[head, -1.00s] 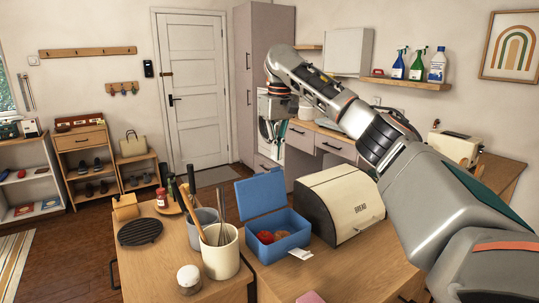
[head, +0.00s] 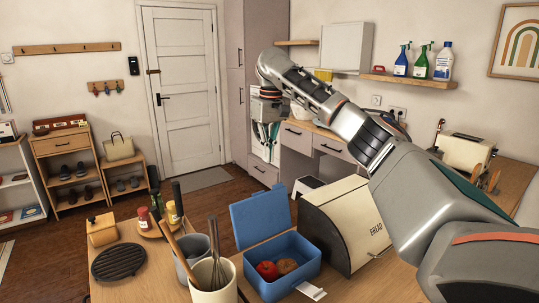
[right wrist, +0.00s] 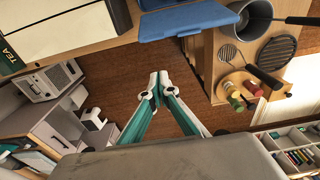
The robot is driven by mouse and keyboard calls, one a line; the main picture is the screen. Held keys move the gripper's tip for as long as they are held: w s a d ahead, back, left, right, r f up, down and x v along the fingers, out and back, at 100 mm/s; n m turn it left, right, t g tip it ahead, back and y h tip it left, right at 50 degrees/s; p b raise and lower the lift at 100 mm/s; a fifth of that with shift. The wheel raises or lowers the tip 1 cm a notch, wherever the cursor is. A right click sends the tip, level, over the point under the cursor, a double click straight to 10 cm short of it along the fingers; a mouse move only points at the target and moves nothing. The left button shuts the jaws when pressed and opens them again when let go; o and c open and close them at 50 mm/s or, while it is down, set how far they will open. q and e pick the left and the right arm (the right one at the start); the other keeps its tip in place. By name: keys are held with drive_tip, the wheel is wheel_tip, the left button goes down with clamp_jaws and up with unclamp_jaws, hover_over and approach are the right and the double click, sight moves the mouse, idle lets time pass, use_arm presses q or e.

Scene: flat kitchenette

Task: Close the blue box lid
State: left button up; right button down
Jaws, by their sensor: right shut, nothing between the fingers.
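The blue box (head: 292,284) stands on the wooden counter with its blue lid (head: 260,218) raised, tilted back on the far side. A red round fruit (head: 267,270) and a brown round item (head: 287,266) lie inside. My left gripper is out of view.
A cream bread bin (head: 345,215) stands close to the right of the box. A utensil crock (head: 214,285), a grey pot (head: 190,259) and a black trivet (head: 120,262) are to its left.

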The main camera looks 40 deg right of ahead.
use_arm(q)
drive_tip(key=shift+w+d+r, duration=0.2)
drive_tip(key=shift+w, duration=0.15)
use_arm(e)
drive_tip(key=s+f, duration=0.3)
drive_tip(key=f, duration=0.3)
drive_tip(key=shift+f, duration=0.3)
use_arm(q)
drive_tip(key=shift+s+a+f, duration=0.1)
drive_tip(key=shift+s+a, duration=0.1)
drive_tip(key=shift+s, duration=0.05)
use_arm(e)
drive_tip(key=shift+s+a, duration=0.1)
drive_tip(key=shift+s, duration=0.05)
